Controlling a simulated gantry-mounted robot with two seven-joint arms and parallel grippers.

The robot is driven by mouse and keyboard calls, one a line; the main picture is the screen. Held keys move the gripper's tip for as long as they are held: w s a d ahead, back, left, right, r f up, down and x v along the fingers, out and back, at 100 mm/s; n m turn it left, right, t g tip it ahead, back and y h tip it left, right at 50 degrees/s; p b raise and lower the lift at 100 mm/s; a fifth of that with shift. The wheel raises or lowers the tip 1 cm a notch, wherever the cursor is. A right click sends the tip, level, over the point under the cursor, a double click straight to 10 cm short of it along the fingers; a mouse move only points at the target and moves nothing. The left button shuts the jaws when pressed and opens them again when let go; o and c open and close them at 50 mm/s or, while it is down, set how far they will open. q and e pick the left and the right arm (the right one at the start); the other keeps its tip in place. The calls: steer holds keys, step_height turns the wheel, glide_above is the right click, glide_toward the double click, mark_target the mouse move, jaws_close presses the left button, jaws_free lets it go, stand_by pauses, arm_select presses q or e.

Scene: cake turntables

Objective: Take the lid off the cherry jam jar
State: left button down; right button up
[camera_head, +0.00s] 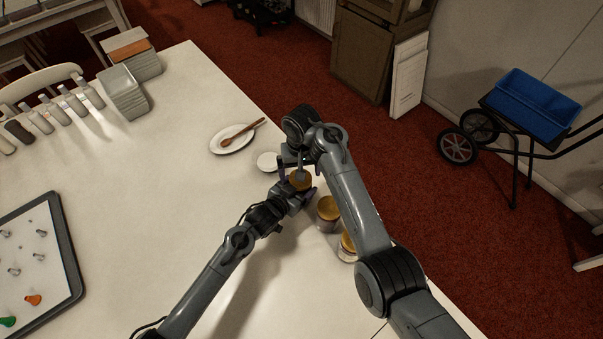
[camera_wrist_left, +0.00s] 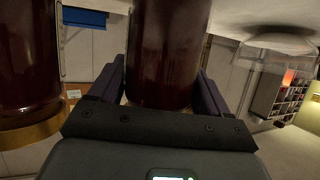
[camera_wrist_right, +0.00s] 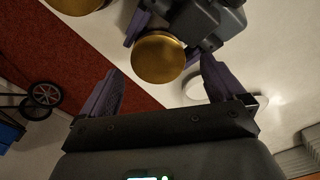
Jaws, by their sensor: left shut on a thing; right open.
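A jar of dark red jam (camera_wrist_left: 168,50) stands between the fingers of my left gripper (camera_head: 297,192), which is shut on its body. Its round gold lid (camera_wrist_right: 158,58) is on the jar. The lid also shows in the head view (camera_head: 300,181), partly hidden by my right arm. My right gripper (camera_wrist_right: 162,72) is open and empty, with its fingers pointing down toward the lid. The lid lies just beyond and between its fingertips, and I see no contact. No label on the held jar is readable.
Two more gold-lidded jars, one nearer (camera_head: 347,246) and one between (camera_head: 328,208), stand close by along the table's right edge. A small white dish (camera_head: 268,161) lies just left of the grippers. A plate with a wooden spoon (camera_head: 226,147) is behind it. The table's left middle is clear.

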arm_select(q)
steer(key=shift+s+a+f, duration=0.1)
steer(key=shift+f, duration=0.2)
arm_select(e)
steer(key=shift+r, duration=0.75)
steer(key=shift+d+r, duration=0.1)
steer(key=shift+r, duration=0.1)
steer(key=shift+c, duration=1.3)
step_height(320, 180, up, 3)
steer(key=m, duration=0.3)
steer(key=shift+d, duration=0.1)
steer(key=shift+f, duration=3.85)
steer(key=c, duration=0.9)
steer(key=n, duration=0.3)
steer(key=o, duration=1.2)
